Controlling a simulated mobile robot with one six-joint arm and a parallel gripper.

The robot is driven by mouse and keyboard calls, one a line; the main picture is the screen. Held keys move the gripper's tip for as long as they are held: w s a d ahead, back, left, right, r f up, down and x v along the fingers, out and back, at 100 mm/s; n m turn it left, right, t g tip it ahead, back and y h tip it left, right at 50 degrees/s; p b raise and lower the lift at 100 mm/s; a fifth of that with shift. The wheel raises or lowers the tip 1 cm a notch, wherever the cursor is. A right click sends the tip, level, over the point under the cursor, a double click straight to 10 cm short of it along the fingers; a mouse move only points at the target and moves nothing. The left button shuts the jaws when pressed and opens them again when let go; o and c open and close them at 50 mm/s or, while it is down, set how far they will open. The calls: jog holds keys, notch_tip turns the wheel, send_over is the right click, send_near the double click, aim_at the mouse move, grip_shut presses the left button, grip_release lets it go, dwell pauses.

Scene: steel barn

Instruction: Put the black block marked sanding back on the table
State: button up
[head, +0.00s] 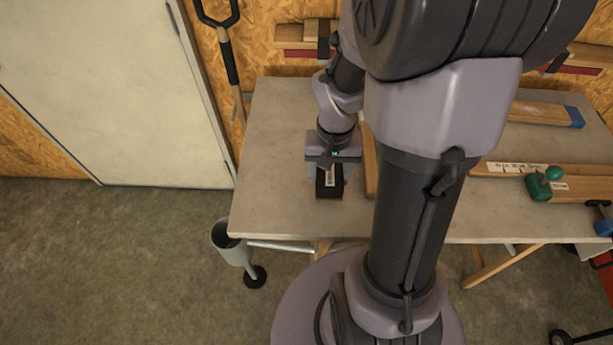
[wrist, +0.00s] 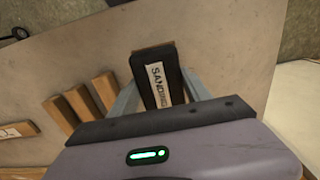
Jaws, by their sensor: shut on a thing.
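The black block (head: 329,188) has a white label, which reads "SANDING" in the wrist view (wrist: 163,92). My gripper (head: 331,178) is shut on the block, with one grey finger on each side of it; the fingers also show in the wrist view (wrist: 162,95). The block is over the left part of the grey table (head: 275,150), inside its front edge. A brown strip shows along the block's far end in the wrist view. I cannot tell whether the block touches the tabletop or hangs just above it.
Several wooden pieces (wrist: 80,103) lie on the table beside the block, close to one finger. A grey bin (head: 230,243) is at the table's front left corner. The tabletop left of the block is clear.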

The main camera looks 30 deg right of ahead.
jog(key=b, duration=0.1)
send_over(307, 182)
jog(key=shift+f, duration=0.4)
notch_tip(307, 182, down, 4)
jog(key=shift+r+b, duration=0.2)
jog(key=shift+b, duration=0.95)
jog(key=shift+r, duration=0.2)
jog(key=shift+f, duration=0.1)
jog(key=o, duration=1.3)
